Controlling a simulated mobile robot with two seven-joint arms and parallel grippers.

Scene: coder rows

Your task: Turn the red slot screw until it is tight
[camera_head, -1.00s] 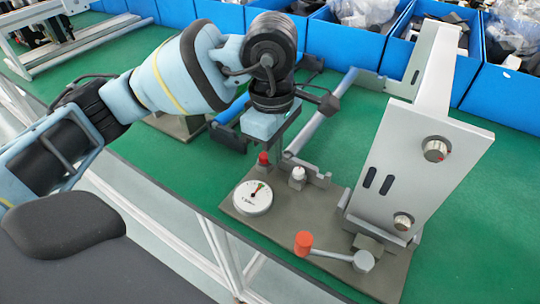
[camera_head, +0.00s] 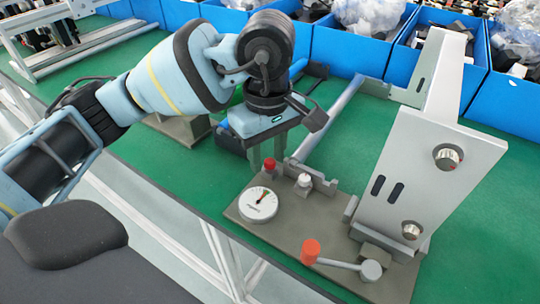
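The red screw (camera_head: 269,165) stands upright on the grey base plate (camera_head: 300,225), behind a round white dial (camera_head: 258,204). Its slot is too small to make out. The dial's pointer is over a coloured patch near its top. My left gripper (camera_head: 267,157) comes down from above, its two fingers apart with a gap between them. The fingertips are close to the red screw's head, just above or behind it; I cannot tell whether they touch. My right gripper is not in view.
A white-topped post (camera_head: 304,182) stands right of the red screw. A lever with an orange knob (camera_head: 310,251) lies at the plate's front. A tall grey panel with knobs (camera_head: 420,180) rises at the right. Blue bins (camera_head: 350,46) line the back. Green bench (camera_head: 480,180) is clear at right.

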